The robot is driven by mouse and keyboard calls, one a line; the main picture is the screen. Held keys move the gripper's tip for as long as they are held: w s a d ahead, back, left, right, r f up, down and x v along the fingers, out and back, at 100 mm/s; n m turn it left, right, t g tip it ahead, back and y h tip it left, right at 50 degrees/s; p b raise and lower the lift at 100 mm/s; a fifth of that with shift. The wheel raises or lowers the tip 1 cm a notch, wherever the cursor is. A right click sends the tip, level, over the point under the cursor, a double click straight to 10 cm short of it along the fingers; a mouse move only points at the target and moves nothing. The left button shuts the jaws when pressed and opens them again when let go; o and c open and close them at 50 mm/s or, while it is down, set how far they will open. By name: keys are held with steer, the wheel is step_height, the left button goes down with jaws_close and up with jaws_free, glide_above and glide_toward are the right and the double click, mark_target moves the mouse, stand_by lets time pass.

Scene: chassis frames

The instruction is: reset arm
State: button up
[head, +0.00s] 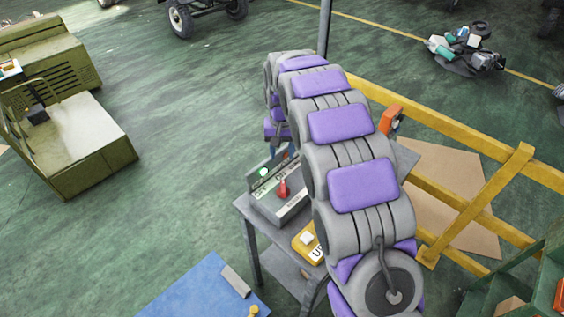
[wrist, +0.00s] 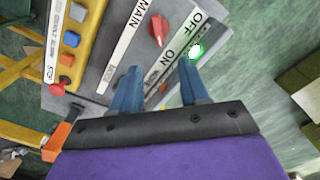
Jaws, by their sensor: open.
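My purple and grey arm reaches out over a small grey table (head: 243,207) in the head view. My gripper (wrist: 158,75) shows in the wrist view with two blue fingers apart and nothing between them. Beyond the fingertips is a grey control box (wrist: 130,45) labelled MAIN, OFF and ON. It has a red rotary switch (wrist: 157,28) and a lit green lamp (wrist: 195,51). The red switch points toward the OFF and ON strip; its exact setting is hard to tell. In the head view the box (head: 262,185) stands on the table, and the gripper is mostly hidden behind the arm.
A yellow button box (wrist: 75,45) lies beside the control box. A yellow railing (head: 460,205) runs right of the table. An olive machine (head: 65,130) stands at left. A blue board (head: 195,290) lies in front. Green floor between is clear.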

steer(key=shift+r, duration=0.9)
steer(key=shift+s, duration=0.1)
steer(key=s+d+r+b, duration=0.2)
steer(key=s+d, duration=0.3)
steer(key=s, duration=0.5)
steer(key=s+d+r+b, duration=0.2)
steer(key=s+d, duration=0.2)
steer(key=s, duration=0.6)
steer(key=s+d+f+g+b, duration=0.1)
steer(key=s+d+f, duration=0.1)
steer(key=s, duration=1)
steer(key=s+d+f+b, duration=0.1)
steer(key=s+f, duration=0.2)
steer(key=s, duration=0.9)
steer(key=shift+d+f+g+b, duration=0.15)
steer(key=shift+d+g+b, duration=0.15)
steer(key=shift+d+g, duration=0.1)
